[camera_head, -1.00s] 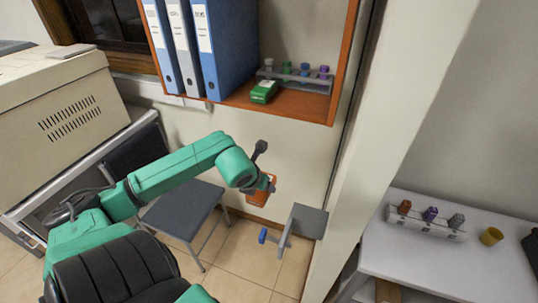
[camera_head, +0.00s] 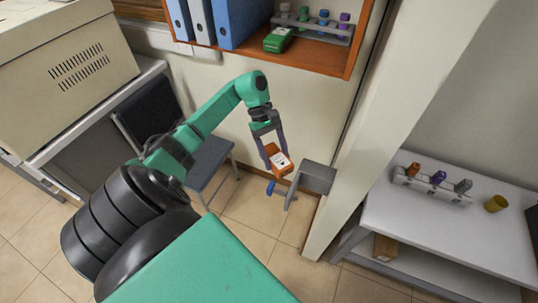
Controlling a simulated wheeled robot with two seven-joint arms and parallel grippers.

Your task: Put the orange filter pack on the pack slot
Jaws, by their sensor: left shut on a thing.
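The orange filter pack (camera_head: 282,165), a small box with a white label, is between the fingers of my left gripper (camera_head: 277,157). My left gripper is shut on it and holds it in the air, pointing down, in front of the wall. I cannot tell for sure which part is the pack slot. My right gripper is not in view.
An orange-brown shelf (camera_head: 320,60) above holds binders (camera_head: 237,22), a green box (camera_head: 278,40) and a tube rack (camera_head: 318,32). A white table (camera_head: 430,225) at right holds another rack (camera_head: 430,190) and a yellow cup (camera_head: 496,203). A chair (camera_head: 207,162) stands behind my arm.

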